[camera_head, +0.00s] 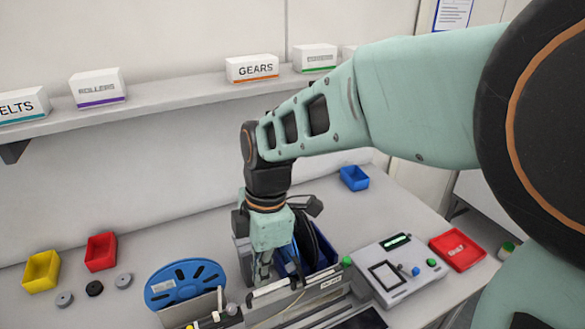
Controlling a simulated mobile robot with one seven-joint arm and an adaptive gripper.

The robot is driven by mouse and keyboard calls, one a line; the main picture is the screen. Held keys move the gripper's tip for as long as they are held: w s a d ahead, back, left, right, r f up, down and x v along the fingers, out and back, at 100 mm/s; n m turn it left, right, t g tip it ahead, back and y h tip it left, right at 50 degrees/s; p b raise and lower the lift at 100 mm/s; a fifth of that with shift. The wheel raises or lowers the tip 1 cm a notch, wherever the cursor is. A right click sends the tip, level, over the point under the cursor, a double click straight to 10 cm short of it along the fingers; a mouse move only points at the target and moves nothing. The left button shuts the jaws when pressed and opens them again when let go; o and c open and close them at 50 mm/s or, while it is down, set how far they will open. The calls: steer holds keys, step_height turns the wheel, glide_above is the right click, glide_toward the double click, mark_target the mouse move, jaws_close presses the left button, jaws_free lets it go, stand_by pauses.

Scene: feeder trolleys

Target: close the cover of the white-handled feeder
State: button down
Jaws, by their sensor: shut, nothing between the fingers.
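My gripper (262,277) points down over the feeders at the front middle of the bench, with its fingers together and nothing seen between them. The feeders (295,303) are long grey bodies side by side, cut off by the lower picture edge. Pale strips show along their tops, near my fingertips. A small white knob (216,317) stands to the left of them. I cannot tell for sure which feeder has the white handle, nor how its cover stands. My gripper hides part of the feeders, and I cannot tell whether it touches one.
A blue reel (187,286) stands left of my gripper, and a dark reel (318,246) stands to its right. A control box (398,268) and a red tray (457,250) lie further right. Yellow (42,271) and red (101,251) bins stand left. A shelf (165,103) with boxes runs behind.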

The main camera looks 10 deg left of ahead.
steer(key=shift+w+d+r+p, duration=0.1)
steer(key=shift+w+d+p, duration=0.1)
steer(key=shift+w+d, duration=0.25)
steer(key=shift+w+d+r+p, duration=0.1)
steer(key=shift+w+d+p, duration=0.15)
steer(key=shift+d, duration=0.4)
steer(key=shift+w+d+r+p, duration=0.15)
steer(key=shift+w+d, duration=0.2)
steer(key=shift+d, duration=0.2)
steer(key=shift+d, duration=0.1)
